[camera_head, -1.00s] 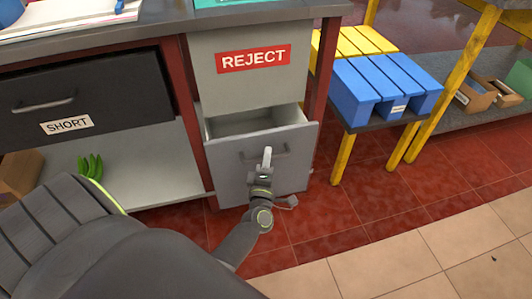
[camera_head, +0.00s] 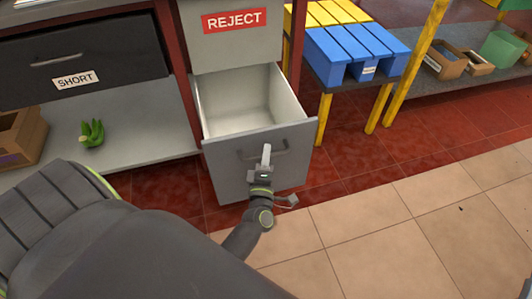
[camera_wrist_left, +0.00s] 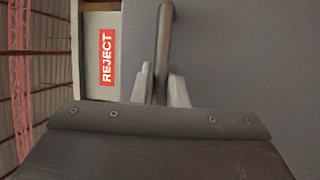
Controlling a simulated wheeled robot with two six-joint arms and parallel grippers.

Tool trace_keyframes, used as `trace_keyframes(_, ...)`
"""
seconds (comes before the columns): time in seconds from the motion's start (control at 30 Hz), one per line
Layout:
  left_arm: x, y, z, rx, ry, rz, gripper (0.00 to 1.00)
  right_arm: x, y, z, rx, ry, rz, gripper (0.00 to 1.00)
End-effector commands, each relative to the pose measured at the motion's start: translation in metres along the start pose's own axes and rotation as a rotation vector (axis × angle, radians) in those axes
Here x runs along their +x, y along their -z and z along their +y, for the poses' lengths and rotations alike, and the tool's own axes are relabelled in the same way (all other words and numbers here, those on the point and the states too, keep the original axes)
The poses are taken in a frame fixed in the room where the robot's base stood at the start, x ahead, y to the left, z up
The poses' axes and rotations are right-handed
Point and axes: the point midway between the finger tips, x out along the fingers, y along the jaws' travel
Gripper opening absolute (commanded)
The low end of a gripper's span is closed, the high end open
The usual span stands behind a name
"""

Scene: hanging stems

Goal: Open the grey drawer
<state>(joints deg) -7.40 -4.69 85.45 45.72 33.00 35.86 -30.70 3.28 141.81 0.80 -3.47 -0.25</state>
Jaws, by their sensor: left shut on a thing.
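The grey drawer (camera_head: 232,161) stands well out of its cabinet below the panel with the red REJECT label (camera_head: 234,20). Its inside shows pale and empty from above. My left gripper (camera_head: 266,157) is shut on the drawer's handle (camera_head: 282,149) at the front. The left wrist view also shows the handle (camera_wrist_left: 164,30) as a dark bar between the two fingers, with the grey drawer front behind it. My right gripper is not in view.
A black drawer labelled SHORT (camera_head: 75,80) is shut at the left. A green plant (camera_head: 91,133) and a cardboard box (camera_head: 18,138) sit on the shelf below it. The tiled floor in front is clear.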

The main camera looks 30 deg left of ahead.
Motion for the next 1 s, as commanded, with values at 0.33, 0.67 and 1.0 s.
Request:
trace_keyframes(0.33,-0.0007,0.0,-0.0001,0.001,0.0,0.0,0.0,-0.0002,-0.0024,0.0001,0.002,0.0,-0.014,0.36)
trace_keyframes(0.67,-0.0005,0.0,0.0001,0.001,0.0,0.0,0.34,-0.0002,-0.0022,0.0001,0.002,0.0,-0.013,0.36)
trace_keyframes(1.0,-0.0073,0.0001,-0.0003,-0.001,0.001,0.001,0.34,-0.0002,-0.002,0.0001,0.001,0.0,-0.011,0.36)
